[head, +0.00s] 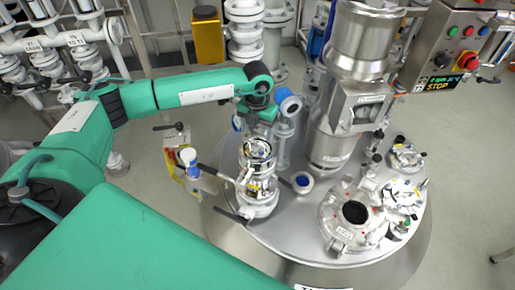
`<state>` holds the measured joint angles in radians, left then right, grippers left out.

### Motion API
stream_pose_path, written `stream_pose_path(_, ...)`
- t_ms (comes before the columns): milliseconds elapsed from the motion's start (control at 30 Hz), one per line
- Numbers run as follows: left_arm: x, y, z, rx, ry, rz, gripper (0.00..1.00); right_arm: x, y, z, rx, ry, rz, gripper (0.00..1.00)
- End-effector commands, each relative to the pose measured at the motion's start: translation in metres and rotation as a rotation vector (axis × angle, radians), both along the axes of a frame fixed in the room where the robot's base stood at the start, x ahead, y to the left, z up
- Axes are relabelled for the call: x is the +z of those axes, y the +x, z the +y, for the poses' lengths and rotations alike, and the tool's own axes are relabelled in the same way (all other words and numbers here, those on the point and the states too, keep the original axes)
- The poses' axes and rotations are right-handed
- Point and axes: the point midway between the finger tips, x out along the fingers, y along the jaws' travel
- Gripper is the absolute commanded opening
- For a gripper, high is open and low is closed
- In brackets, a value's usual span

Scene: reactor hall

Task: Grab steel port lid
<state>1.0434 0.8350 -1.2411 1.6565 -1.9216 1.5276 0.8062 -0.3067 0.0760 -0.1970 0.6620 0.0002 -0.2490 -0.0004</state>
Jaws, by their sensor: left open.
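My left arm comes in from the left and bends down over the left part of the round steel vessel top (300,240). My left gripper (257,172) is at the low end of that arm, among shiny steel fittings. It is open, and I see nothing held in it. Its fingertips are hard to tell from the metal around them. A steel port (355,212) with a dark round opening is on the right part of the vessel top, apart from the gripper. I cannot tell for sure which steel piece is the port lid. My right gripper is not in view.
A tall steel column (342,120) rises behind the middle of the vessel top. A small blue-centred round fitting (302,182) is near its foot. Valves and clamps (400,195) crowd the right side. A control box (455,50) hangs at the upper right. Pipes (70,40) stand at the upper left.

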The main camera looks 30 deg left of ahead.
Motion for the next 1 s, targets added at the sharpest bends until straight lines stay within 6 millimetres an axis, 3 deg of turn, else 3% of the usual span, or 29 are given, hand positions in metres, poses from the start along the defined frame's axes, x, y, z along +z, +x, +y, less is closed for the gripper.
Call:
stream_pose_path(233, -0.018, -0.001, 0.0, 0.001, 0.001, 0.002, 0.68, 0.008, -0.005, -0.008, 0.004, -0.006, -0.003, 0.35)
stream_pose_path(500, -0.055, -0.002, -0.002, 0.0, 0.0, 0.001, 0.68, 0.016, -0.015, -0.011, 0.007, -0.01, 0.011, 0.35)
stream_pose_path(767, -0.06, -0.002, -0.002, 0.0, -0.001, 0.0, 0.68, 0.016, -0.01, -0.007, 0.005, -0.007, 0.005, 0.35)
stream_pose_path(967, -0.059, -0.002, -0.002, 0.0, -0.001, 0.0, 0.31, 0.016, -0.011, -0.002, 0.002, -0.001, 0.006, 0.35)
stream_pose_path(1000, -0.059, -0.001, -0.002, 0.0, -0.002, -0.001, 0.31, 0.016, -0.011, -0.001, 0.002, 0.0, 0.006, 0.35)
